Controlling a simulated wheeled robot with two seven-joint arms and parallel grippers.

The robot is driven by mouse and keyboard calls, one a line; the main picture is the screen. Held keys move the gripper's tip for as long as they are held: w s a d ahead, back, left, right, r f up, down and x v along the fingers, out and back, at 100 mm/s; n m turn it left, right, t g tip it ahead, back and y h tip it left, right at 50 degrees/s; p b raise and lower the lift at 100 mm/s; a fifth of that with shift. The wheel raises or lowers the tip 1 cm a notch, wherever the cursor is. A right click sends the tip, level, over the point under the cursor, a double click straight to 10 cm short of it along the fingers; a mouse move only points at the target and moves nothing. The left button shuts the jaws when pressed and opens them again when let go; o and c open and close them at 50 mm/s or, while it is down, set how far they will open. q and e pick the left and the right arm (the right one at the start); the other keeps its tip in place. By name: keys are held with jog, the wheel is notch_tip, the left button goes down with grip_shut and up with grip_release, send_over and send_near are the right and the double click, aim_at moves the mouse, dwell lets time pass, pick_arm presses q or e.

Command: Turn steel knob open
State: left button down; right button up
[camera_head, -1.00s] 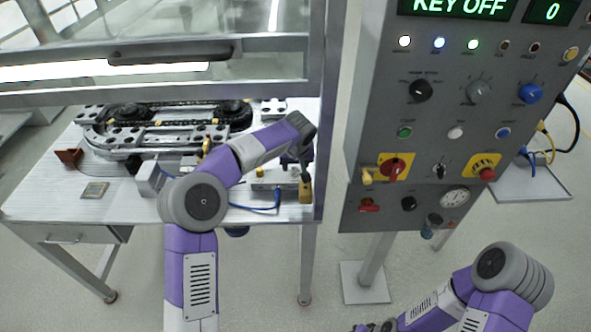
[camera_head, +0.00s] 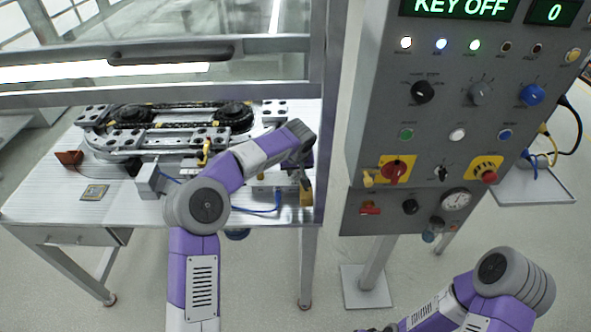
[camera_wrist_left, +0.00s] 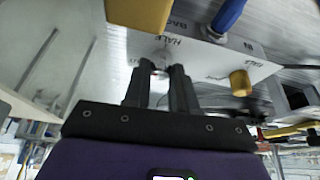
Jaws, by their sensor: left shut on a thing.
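My left gripper (camera_head: 303,178) reaches down to the small fittings at the right end of the workbench. In the left wrist view its two dark fingers (camera_wrist_left: 161,70) are shut on the small steel knob (camera_wrist_left: 160,74), at the edge of a pale block (camera_wrist_left: 205,58) with printed labels such as HALF. The fingers hide most of the knob, so its angle cannot be told. In the head view the arm hides the knob. My right gripper (camera_head: 372,329) is barely in view at the bottom edge, and its jaws cannot be made out.
A yellow block (camera_head: 306,194) stands close by the left gripper, with a blue hose (camera_head: 262,209) near it. A brass knob (camera_wrist_left: 240,82) sits on the labelled block. The ring track (camera_head: 165,125) lies behind the arm. A grey control panel (camera_head: 455,120) stands to the right.

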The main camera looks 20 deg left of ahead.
pick_arm(q)
jog(key=shift+a+r+m+h+p, duration=0.15)
jog(key=shift+m+h+p, duration=0.25)
jog(key=shift+m+p, duration=0.5)
jog(key=m+h+p, duration=0.1)
jog(key=m+p, duration=0.2)
jog(key=m+h+p, duration=0.1)
jog(key=m+p, duration=0.2)
jog(key=p, duration=0.1)
jog(key=m+g+h+p, duration=0.1)
jog(key=m+p, duration=0.2)
jog(key=shift+a+m+h, duration=0.25)
jog(key=shift+m+h, duration=0.05)
jog(key=shift+m, duration=0.1)
jog(key=shift+w+m+h+p, duration=0.1)
jog(key=shift+m+h+p, duration=0.2)
jog(key=shift+m+p, duration=0.45)
jog(key=shift+m+g, duration=0.4)
jog(key=shift+m, duration=0.65)
jog(key=m+g, duration=0.1)
jog(key=m, duration=0.2)
jog(key=m+g+h, duration=0.1)
jog(key=m, duration=0.2)
jog(key=shift+w+a+f+p, duration=0.1)
jog(key=shift+w+f+p, duration=0.1)
jog(key=shift+p, duration=0.1)
jog(key=shift+m+g, duration=0.3)
